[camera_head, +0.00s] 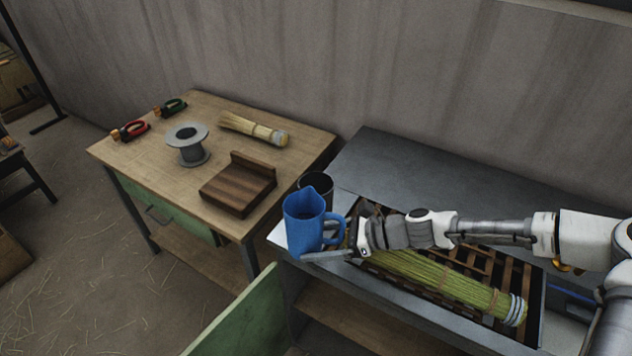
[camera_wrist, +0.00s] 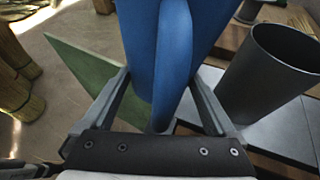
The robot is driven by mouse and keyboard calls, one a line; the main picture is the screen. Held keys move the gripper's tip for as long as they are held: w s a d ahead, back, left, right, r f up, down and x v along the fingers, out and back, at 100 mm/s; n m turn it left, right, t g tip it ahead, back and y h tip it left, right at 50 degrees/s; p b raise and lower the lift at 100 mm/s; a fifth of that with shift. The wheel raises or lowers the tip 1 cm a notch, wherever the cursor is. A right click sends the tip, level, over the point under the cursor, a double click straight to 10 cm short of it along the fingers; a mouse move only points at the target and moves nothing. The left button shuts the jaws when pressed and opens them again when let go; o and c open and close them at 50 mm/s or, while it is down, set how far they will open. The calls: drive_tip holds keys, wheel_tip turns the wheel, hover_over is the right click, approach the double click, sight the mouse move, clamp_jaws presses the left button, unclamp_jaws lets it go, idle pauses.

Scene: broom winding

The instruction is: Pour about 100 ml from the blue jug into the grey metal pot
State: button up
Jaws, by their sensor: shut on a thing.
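The blue jug (camera_head: 304,222) is upright in the head view, its handle toward my arm on the right. My gripper (camera_head: 340,252) is at the jug's handle side. In the wrist view my gripper (camera_wrist: 164,100) has its fingers on both sides of the blue jug's handle (camera_wrist: 174,50), shut on it. The grey metal pot (camera_head: 318,183) stands just behind the jug, partly hidden by it. In the wrist view the pot (camera_wrist: 272,75) stands upright to the right of the jug, apart from it. The jug's contents cannot be seen.
A dark metal bench (camera_head: 400,163) bears a slatted tray with a green broom bundle (camera_head: 440,280). The wooden table (camera_head: 150,165) at left holds a wire spool (camera_head: 187,145), a straw brush (camera_head: 254,130), a wooden block (camera_head: 238,185) and two pliers-like tools. A green panel (camera_head: 240,318) stands in front.

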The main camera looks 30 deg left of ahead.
sight(317, 225)
drive_tip(key=shift+w+r+m+g+p, duration=0.1)
drive_tip(key=shift+r+m+g+p, duration=0.4)
drive_tip(key=shift+m, duration=0.5)
drive_tip(key=shift+w+a+f+m+g+b, duration=0.1)
drive_tip(key=shift+w+m+g+b, duration=0.05)
drive_tip(key=shift+m+g+b, duration=0.5)
drive_tip(key=shift+w+r+m+g, duration=0.2)
drive_tip(key=shift+r+m+g, duration=0.15)
drive_tip(key=shift+r+m, duration=0.5)
drive_tip(key=shift+r+m+g, duration=0.3)
drive_tip(key=shift+r, duration=0.25)
drive_tip(key=shift+s+r+m+g, duration=0.2)
drive_tip(key=shift+r+m, duration=0.2)
drive_tip(key=shift+r, duration=0.1)
drive_tip(key=shift+s+r+m+g, duration=0.15)
drive_tip(key=shift+r+m+g, duration=0.05)
drive_tip(key=shift+r+m, duration=0.25)
drive_tip(key=shift+s+r+m+g+b, duration=0.15)
drive_tip(key=shift+m+g+b, duration=0.3)
drive_tip(key=shift+m, duration=0.2)
idle(0.8)
